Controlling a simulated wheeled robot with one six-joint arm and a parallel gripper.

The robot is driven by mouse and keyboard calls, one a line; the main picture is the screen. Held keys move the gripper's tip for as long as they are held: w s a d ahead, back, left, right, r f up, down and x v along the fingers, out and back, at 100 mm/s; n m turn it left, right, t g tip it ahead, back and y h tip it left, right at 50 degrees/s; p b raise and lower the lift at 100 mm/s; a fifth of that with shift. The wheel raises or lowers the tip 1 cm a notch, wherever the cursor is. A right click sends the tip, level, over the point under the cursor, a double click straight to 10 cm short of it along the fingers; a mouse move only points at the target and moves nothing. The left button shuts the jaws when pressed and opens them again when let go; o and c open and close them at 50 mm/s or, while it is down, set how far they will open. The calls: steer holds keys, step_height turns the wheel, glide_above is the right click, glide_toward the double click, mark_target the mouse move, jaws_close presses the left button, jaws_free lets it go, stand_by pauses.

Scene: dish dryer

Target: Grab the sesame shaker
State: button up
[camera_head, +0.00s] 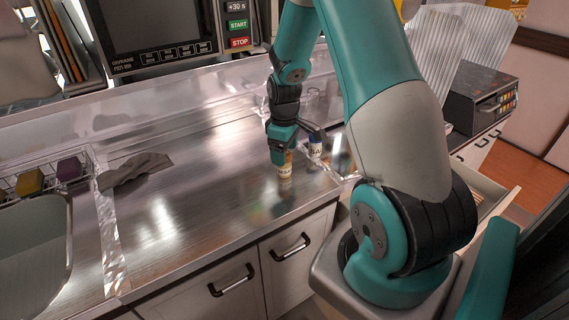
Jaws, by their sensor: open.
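A small shaker (285,168) with a yellow-orange label stands upright on the steel counter near its front edge. A second small bottle (315,148) with a blue and white label stands just behind it to the right. The labels are too small to read, so I cannot tell for sure which one is the sesame shaker. My gripper (299,147) is open and points down at the two bottles. One finger is over or beside the yellow-orange shaker and partly hides its top; I cannot tell whether they touch.
A grey cloth (134,169) lies on the left of the counter (205,190), by a sink (35,245) and a wire rack with sponges. A microwave (165,30) stands at the back. An open drawer (485,190) is at right. The counter's middle is clear.

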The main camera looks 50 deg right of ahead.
steer(key=f, duration=0.5)
steer(key=shift+w+d+p, duration=0.2)
steer(key=shift+p, duration=0.15)
steer(key=c, duration=1)
steer(key=shift+r, duration=0.15)
